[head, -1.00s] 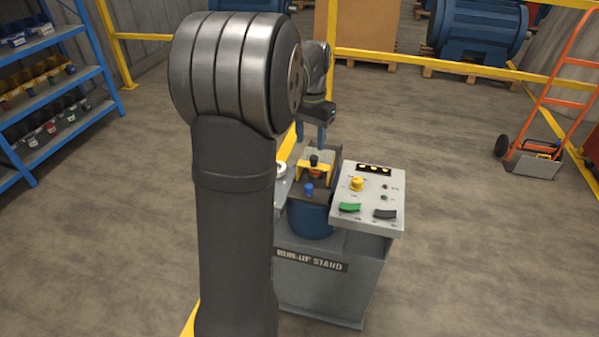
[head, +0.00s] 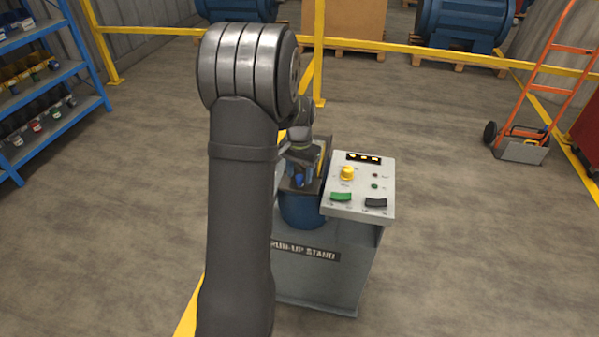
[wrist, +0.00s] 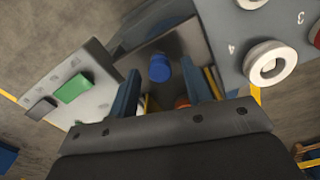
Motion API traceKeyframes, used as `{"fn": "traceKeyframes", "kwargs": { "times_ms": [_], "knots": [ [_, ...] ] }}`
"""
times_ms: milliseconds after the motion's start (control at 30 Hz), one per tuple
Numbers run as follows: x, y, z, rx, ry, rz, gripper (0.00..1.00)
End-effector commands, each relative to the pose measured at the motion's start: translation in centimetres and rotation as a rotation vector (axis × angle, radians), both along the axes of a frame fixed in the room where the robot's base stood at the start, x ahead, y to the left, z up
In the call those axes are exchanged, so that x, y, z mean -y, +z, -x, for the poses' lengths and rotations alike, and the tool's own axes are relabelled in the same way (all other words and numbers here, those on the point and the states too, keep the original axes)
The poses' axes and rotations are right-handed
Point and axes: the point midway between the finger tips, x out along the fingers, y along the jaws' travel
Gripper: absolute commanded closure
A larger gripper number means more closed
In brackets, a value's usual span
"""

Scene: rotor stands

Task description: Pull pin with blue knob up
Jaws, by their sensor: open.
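The blue knob (wrist: 160,68) of the pin shows in the wrist view, beyond and between the two fingers of my gripper (wrist: 165,92). The fingers are apart, with nothing between their tips that I can see them touching. In the head view the blue knob (head: 299,181) sits on top of the run-up stand (head: 315,275), with my gripper (head: 298,172) right at it. The pin's shaft below the knob is hidden. A yellow part and an orange part show partly behind the fingers in the wrist view.
A blue shelf stands far left.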

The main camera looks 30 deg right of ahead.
Motion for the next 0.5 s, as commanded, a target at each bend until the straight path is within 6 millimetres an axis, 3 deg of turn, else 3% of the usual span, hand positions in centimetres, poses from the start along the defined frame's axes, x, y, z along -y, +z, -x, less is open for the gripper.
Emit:
{"fn": "traceKeyframes", "kwargs": {
  "times_ms": [200,400,500],
  "knots": [
    [0.0,0.0,0.0,0.0,0.0,0.0,0.57],
    [0.01,0.02,-0.01,0.0,0.0,0.0,0.96],
    [0.0,0.02,-0.01,0.0,0.0,0.0,1.0]
  ]
}}
